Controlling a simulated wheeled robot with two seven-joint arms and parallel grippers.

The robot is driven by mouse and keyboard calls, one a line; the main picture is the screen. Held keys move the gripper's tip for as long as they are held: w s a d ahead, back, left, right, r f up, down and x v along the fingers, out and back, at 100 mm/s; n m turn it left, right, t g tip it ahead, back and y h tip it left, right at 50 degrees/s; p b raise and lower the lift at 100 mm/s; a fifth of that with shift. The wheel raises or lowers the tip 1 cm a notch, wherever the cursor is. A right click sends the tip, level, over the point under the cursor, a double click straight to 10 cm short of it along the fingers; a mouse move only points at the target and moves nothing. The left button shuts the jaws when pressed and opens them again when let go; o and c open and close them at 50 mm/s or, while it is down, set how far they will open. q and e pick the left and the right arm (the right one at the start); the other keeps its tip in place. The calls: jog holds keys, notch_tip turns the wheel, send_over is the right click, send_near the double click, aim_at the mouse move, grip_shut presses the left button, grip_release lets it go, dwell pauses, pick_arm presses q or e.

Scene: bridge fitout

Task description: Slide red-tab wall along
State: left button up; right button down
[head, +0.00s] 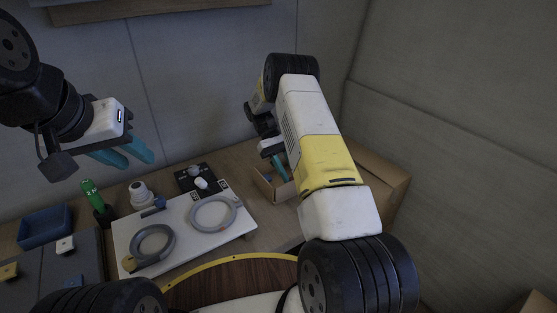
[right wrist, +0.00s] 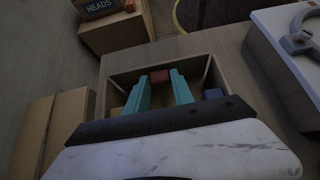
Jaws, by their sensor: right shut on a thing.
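The red-tab wall shows in the right wrist view as a red block (right wrist: 159,77) inside an open tan box (right wrist: 213,78). My right gripper (right wrist: 160,74) reaches down into this box, its teal fingers shut on the red tab from both sides. The rest of the wall is hidden below the tab and behind the fingers. In the head view the same box (head: 264,190) is partly covered by my right arm, and the red tab cannot be made out. My left gripper (head: 138,161) is open and empty, raised above the left side of the bench.
A white panel (head: 185,242) with two grey rings lies left of the box. A blue piece (right wrist: 212,93) is at the box's right side. Cardboard boxes (right wrist: 67,120) stand close by.

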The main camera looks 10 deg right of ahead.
jog(key=c, duration=1.1)
grip_release()
jog(key=shift+w, duration=0.1)
jog(key=v, duration=0.4)
jog(key=shift+w+a+r, duration=0.1)
jog(key=shift+w+r, duration=0.05)
jog(key=shift+w, duration=0.05)
jog(key=shift+w+r, duration=0.4)
jog(key=shift+w, duration=0.05)
jog(key=shift+v, duration=0.9)
jog(key=shift+a, duration=0.15)
